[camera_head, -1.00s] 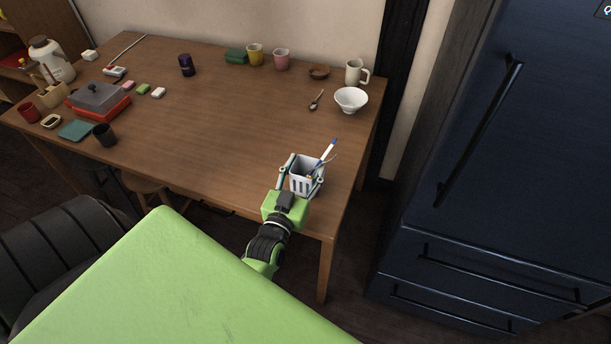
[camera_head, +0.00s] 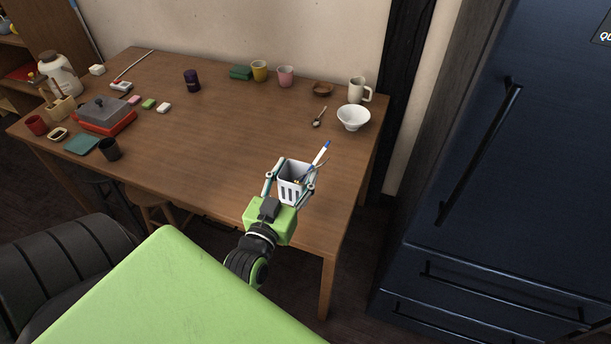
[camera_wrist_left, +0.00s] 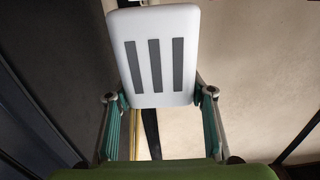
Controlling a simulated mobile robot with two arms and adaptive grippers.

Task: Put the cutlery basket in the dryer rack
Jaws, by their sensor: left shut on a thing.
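The white cutlery basket (camera_head: 292,184) has slotted sides and holds a blue-and-white stick and other thin items. My left gripper (camera_head: 290,178) is shut on the basket, one finger on each side of it, near the front right part of the table. In the left wrist view the basket (camera_wrist_left: 154,57) stands between the two fingers (camera_wrist_left: 160,112), its slotted face towards the camera. From the head view I cannot tell for sure how high it is above the table. My right gripper is not in view. No dryer rack is recognisable in these views.
The wooden table (camera_head: 220,140) is clear in its middle. A white bowl (camera_head: 353,118), a mug (camera_head: 358,90) and a spoon (camera_head: 319,116) are at the back right. A red and grey box (camera_head: 106,115) is at the left. A dark blue cabinet (camera_head: 480,190) stands right.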

